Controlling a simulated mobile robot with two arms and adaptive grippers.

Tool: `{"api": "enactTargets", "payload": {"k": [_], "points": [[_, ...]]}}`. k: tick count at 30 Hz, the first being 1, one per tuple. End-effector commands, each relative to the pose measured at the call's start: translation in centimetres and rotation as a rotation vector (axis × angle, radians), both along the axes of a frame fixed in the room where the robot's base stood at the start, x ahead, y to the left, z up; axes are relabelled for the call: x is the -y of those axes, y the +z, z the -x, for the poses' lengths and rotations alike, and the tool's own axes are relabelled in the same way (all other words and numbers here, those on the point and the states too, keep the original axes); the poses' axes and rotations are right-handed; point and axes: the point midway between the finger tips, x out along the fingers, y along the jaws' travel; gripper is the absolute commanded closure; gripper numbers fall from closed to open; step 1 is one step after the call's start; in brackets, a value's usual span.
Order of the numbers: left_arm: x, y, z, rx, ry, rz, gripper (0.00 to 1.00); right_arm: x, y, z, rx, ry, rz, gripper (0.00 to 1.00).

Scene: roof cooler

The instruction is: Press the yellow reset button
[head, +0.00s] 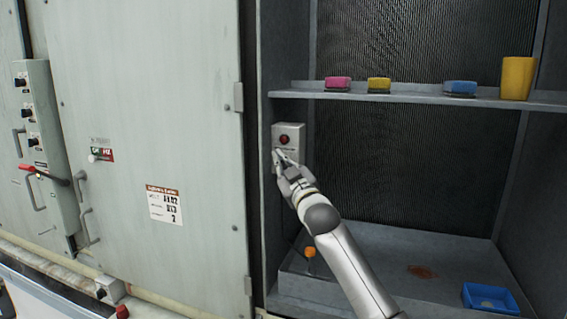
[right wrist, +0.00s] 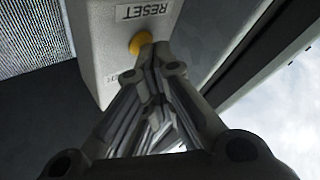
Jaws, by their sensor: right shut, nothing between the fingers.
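The yellow reset button (right wrist: 140,42) is on a light grey control box (right wrist: 95,30) below a RESET label, which appears upside down in the right wrist view. In the head view the box (head: 289,132) is fixed to the left inner wall of the open bay, with a red round part (head: 285,140) on its upper half. My right gripper (head: 278,154) is shut and empty, with its tips at the lower part of the box. In the right wrist view its fingertips (right wrist: 152,50) overlap the yellow button and seem to be at it; contact is not certain. My left gripper is not in view.
A shelf (head: 420,98) above holds a pink block (head: 338,83), a yellow block (head: 379,85), a blue block (head: 460,87) and a yellow cup (head: 518,78). A blue tray (head: 490,298) and an orange-topped part (head: 310,253) are below. A closed door panel (head: 150,120) stands left.

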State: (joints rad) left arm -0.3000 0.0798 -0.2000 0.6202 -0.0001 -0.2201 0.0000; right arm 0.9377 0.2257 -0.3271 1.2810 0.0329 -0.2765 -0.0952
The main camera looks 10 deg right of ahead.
Motion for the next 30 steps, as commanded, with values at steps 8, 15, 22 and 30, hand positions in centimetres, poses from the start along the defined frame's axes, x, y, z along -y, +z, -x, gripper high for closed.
{"api": "enactTargets", "payload": {"k": [8,15,22,30], "points": [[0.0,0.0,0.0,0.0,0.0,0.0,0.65,0.1,0.0,0.0,0.0,-0.001,0.0,1.0],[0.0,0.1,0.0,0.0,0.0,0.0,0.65,-0.4,0.0,0.7,0.0,0.0,-0.001,1.0],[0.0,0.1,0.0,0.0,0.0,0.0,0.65,-0.9,-0.1,1.5,-0.001,0.0,0.0,1.0],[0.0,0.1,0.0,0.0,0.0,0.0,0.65,-1.0,-0.1,1.5,0.0,0.0,0.0,1.0]]}}
